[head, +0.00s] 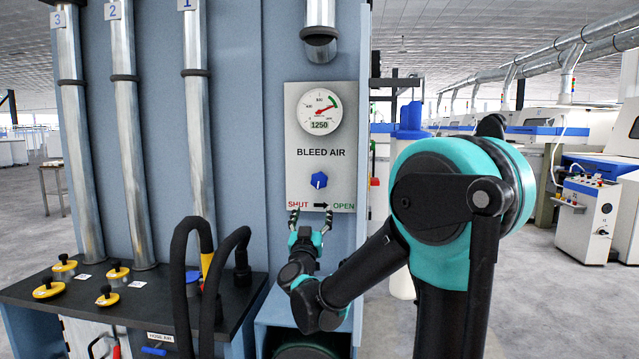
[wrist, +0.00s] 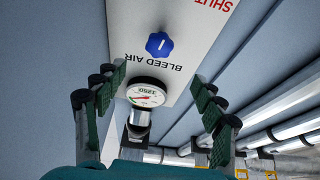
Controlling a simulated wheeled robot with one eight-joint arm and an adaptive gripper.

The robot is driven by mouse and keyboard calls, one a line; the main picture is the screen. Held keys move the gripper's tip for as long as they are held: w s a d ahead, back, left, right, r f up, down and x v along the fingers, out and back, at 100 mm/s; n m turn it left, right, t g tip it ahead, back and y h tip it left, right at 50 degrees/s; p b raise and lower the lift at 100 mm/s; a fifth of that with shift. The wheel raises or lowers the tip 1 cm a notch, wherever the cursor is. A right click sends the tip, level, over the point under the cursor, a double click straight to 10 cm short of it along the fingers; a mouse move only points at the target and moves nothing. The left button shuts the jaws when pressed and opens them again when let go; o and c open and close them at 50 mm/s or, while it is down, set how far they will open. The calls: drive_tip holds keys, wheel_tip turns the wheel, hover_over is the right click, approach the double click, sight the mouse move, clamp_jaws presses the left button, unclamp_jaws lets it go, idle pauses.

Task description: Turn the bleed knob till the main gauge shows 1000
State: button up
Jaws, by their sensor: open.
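The blue bleed knob (head: 319,180) sits on a pale panel (head: 297,165) marked BLEED AIR, with SHUT at the left, OPEN at the right and an arrow between. My gripper (head: 310,217) is open and empty, just below the knob in the head view. In the wrist view the knob (wrist: 160,45) appears upside down, ahead of and between the spread fingers (wrist: 163,97), with nothing touching it.
Steel pipes numbered 1 to 3 stand at the left above a dark shelf (head: 110,305) with yellow knobs. Black hoses (head: 228,262) rise in front of it. A blue-topped white cylinder (head: 410,140) stands right of the panel. Machines line the hall at right.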

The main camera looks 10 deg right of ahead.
sight(319, 184)
drive_tip(key=x, duration=1.7)
drive_tip(key=shift+w+d+r, duration=0.1)
drive_tip(key=c, duration=1.2)
drive_tip(key=shift+o, duration=0.2)
